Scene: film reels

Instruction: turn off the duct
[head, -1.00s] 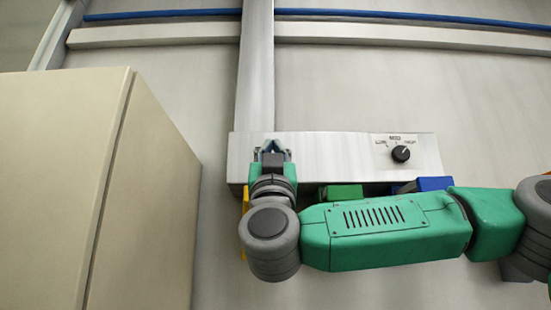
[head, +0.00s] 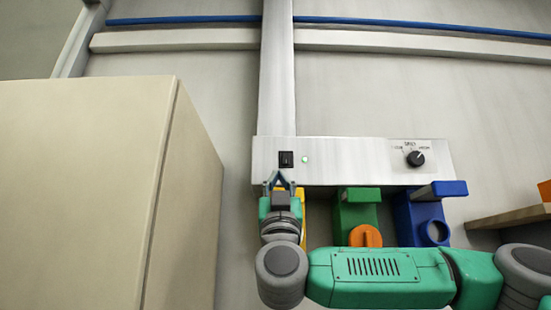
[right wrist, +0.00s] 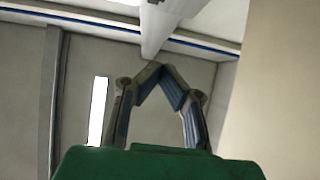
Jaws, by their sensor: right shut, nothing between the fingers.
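The duct is a grey metal panel (head: 350,150) on the wall with a vertical metal channel (head: 277,70) rising above it. My right gripper (head: 278,174) is just below the switch in the picture, fingertips together and empty. The right wrist view also shows its fingers meeting at the tips (right wrist: 161,70). I cannot tell its distance from the panel. My left gripper is not in view.
Under the panel hang a yellow unit (head: 306,215), mostly hidden by my arm, a green unit (head: 357,212) with an orange knob (head: 365,236), and a blue unit (head: 432,215). A large beige cabinet (head: 90,190) fills the left. A wooden shelf (head: 505,217) is at right.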

